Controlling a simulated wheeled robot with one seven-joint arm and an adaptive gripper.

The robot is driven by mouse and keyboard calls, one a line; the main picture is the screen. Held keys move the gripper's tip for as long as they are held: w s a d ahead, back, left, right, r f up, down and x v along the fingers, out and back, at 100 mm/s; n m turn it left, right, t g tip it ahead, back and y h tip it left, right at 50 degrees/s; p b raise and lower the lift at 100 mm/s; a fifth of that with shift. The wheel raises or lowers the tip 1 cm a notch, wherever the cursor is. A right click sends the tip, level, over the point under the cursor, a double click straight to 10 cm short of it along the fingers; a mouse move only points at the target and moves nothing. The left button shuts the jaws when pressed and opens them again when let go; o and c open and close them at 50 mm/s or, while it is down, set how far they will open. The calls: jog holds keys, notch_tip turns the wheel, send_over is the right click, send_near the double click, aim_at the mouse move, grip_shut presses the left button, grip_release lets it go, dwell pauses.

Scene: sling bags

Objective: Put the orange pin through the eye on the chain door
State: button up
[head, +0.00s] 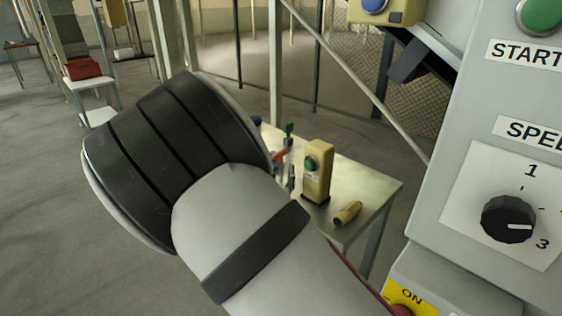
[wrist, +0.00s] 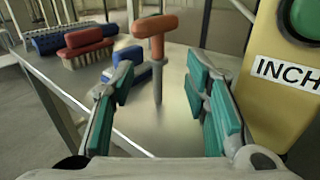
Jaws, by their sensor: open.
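The orange pin (wrist: 155,26) has a T-shaped orange handle on a thin grey shaft and stands upright over the metal table (wrist: 180,125). My gripper (wrist: 163,82) is open, with its teal-padded fingers on either side of the shaft as seen in the wrist view. Neither finger visibly touches the pin; I cannot tell how deep it sits between them. In the head view an orange piece (head: 280,155), seemingly the pin's handle, shows just past my arm, which hides most of the gripper. I cannot make out the chain door or its eye.
A yellow box (head: 317,171) with a green button stands close right of my gripper, marked INCH. A tan cylindrical object (head: 347,213) lies at the table's front. A grey control panel (head: 470,130) fills the head view's right.

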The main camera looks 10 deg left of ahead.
jog(key=shift+w+b, duration=0.5)
jog(key=shift+w, duration=2.2)
grip_shut()
